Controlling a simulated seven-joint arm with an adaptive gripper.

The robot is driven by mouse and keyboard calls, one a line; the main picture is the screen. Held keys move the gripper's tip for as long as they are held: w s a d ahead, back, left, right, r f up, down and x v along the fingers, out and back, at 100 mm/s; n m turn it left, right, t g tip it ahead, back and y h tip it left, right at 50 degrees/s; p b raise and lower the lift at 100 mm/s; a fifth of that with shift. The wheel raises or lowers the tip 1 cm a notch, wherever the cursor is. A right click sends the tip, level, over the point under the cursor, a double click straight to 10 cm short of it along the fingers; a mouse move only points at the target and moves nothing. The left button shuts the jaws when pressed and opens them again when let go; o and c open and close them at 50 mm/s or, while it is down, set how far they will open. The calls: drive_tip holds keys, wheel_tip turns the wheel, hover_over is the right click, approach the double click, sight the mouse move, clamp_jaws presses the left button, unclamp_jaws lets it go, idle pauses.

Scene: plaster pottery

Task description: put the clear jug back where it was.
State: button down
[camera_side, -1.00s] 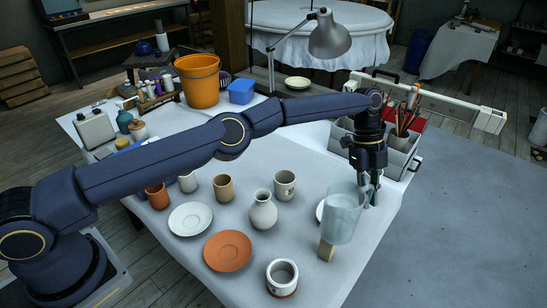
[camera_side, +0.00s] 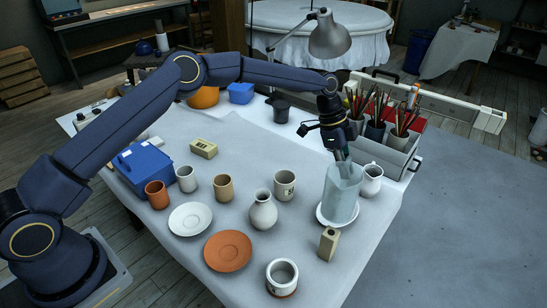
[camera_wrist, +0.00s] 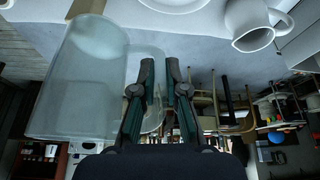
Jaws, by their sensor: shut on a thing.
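The clear jug (camera_side: 341,195) is a tall, pale see-through vessel. It is upright in the side view, in front of my gripper and over a white saucer (camera_side: 320,217). I cannot tell whether its base touches the saucer. My gripper (camera_side: 342,156) is behind the jug's upper part in this view. In the wrist view, the jug (camera_wrist: 82,85) fills the left side. My gripper (camera_wrist: 160,75) points past it there, with its fingers closed on the jug's handle, which is partly hidden.
A white pitcher (camera_side: 372,180) stands close to the right of the jug. A small tan block (camera_side: 328,244) is in front. A white vase (camera_side: 262,210) and a cup (camera_side: 284,186) are to the left. A grey caddy (camera_side: 397,160) with brush pots is behind.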

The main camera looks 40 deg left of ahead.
drive_tip(key=s+a+n+t+y, duration=0.3)
drive_tip(key=a+n, duration=0.9)
drive_tip(key=a, duration=1)
drive_tip(key=s+a+n+y, duration=0.2)
drive_tip(key=s+a+n, duration=0.35)
drive_tip(key=a, duration=0.25)
drive_tip(key=s+a+n+y, duration=0.2)
drive_tip(key=s+a+n, duration=0.3)
drive_tip(key=a, duration=0.4)
drive_tip(key=shift+n, duration=0.35)
drive_tip(key=shift+w+a+f, duration=0.65)
drive_tip(key=shift+w+f, duration=1.45)
drive_tip(key=shift+w, duration=0.25)
drive_tip(key=shift+w+a+f, duration=0.7)
drive_tip(key=shift+w+f, duration=1.35)
drive_tip(key=shift+w, duration=0.35)
drive_tip(key=shift+w+a+f, duration=0.65)
drive_tip(key=shift+w+f, duration=1.45)
drive_tip(key=shift+w, duration=0.25)
drive_tip(key=shift+f, duration=0.15)
drive_tip(key=c, duration=1.2)
unclamp_jaws()
